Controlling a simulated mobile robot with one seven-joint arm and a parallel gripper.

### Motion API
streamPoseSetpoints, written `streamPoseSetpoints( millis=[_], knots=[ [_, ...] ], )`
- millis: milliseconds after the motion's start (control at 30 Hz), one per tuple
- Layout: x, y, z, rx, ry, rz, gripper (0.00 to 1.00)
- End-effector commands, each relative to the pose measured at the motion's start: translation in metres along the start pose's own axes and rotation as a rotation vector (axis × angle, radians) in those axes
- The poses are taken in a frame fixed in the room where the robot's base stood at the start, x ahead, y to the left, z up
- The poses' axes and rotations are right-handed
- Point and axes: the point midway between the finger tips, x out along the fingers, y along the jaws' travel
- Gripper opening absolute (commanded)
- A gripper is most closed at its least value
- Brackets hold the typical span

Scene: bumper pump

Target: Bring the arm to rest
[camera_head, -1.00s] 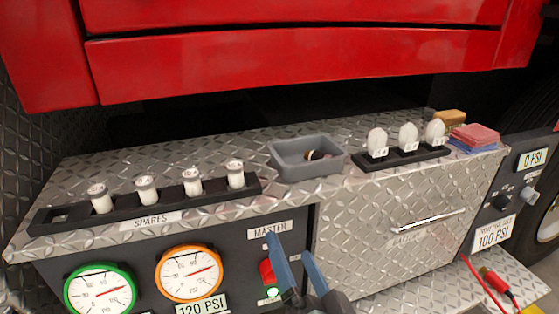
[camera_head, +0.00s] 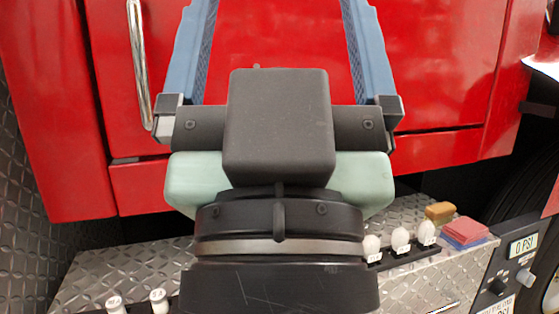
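My gripper (camera_head: 279,12) fills the middle of the head view, raised in front of the red panels. Its two blue fingers stand wide apart and point up, with nothing between them in view. The fingertips run off or close to the top edge. My gripper's black body and wrist hide the middle of the diamond-plate bench, including where the grey bin stood earlier.
The diamond-plate bench (camera_head: 85,280) runs below, with white-capped spares (camera_head: 159,299) at left. Several white bulbs (camera_head: 400,240), a tan sponge (camera_head: 440,212) and red and blue cloths (camera_head: 466,232) sit at right. A 0 PSI panel (camera_head: 523,247) stands far right. A chrome handle (camera_head: 139,65) is left of my gripper.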

Motion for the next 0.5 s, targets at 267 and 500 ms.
streamPoseSetpoints(
  millis=[267,500],
  knots=[
    [0.074,0.0,-0.069,0.001,-0.002,-0.001,0.96],
    [0.124,0.0,-0.116,0.002,-0.002,-0.002,0.96]
  ],
)
